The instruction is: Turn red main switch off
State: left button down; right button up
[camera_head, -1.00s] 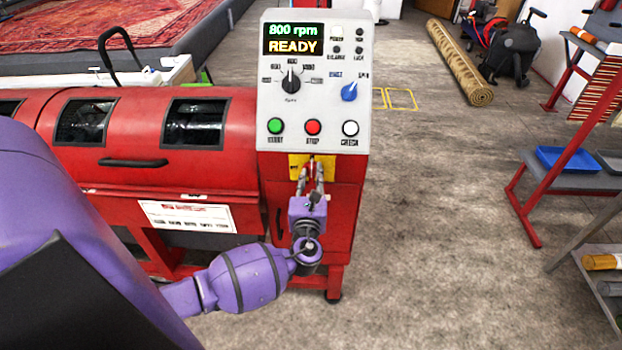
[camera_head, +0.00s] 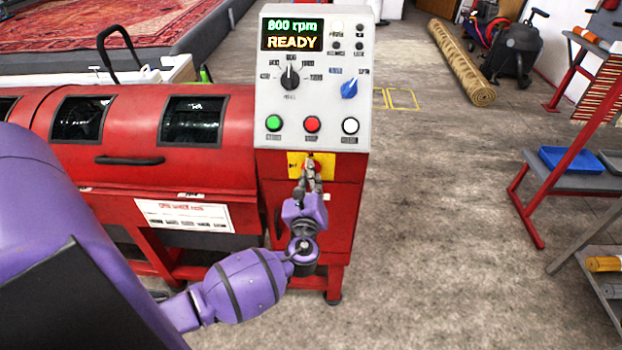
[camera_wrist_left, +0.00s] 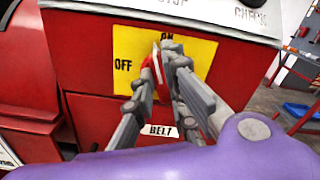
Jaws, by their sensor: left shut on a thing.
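The red main switch (camera_wrist_left: 150,68) sits on a yellow plate (camera_wrist_left: 195,45) on the front of the red machine, below its control panel. The plate reads ON at the top and OFF at the left. My left gripper (camera_wrist_left: 164,58) is shut on the switch handle, and its fingers hide part of it. The visible handle points up, near the ON mark; its exact angle is hard to tell. In the head view the left gripper (camera_head: 311,174) covers most of the switch, and the yellow plate (camera_head: 296,160) shows around it. My right gripper is not in view.
The grey control panel (camera_head: 270,100) above the gripper has green, red and white buttons, a black knob and a blue knob. Its display (camera_head: 292,35) reads 800 rpm READY. A BELT label (camera_wrist_left: 162,131) is below the plate.

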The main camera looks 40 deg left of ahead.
pick_arm(q)
jog(key=shift+s+a+f+n+b, duration=0.15)
jog(key=shift+n+b, duration=1.1)
jog(key=shift+n, duration=1)
jog(key=shift+w+f+n+b, duration=0.1)
jog(key=shift+n+b, duration=1.2)
jog(key=shift+n, duration=0.9)
jog(key=shift+s+a+f+n+b, duration=0.15)
jog(key=shift+n+b, duration=1.1)
jog(key=shift+n, duration=1)
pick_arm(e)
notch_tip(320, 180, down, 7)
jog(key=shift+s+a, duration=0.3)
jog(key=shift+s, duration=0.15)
pick_arm(q)
jog(key=shift+w+d+n, duration=0.1)
jog(key=shift+d+n, duration=0.05)
jog(key=shift+n, duration=0.15)
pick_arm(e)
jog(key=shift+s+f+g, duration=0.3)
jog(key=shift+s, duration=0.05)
pick_arm(q)
jog(key=c, duration=1.8)
grip_release()
jog(key=shift+r, duration=0.1)
jog(key=shift+o, duration=0.2)
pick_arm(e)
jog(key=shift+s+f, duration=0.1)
pick_arm(q)
jog(key=v, duration=1.2)
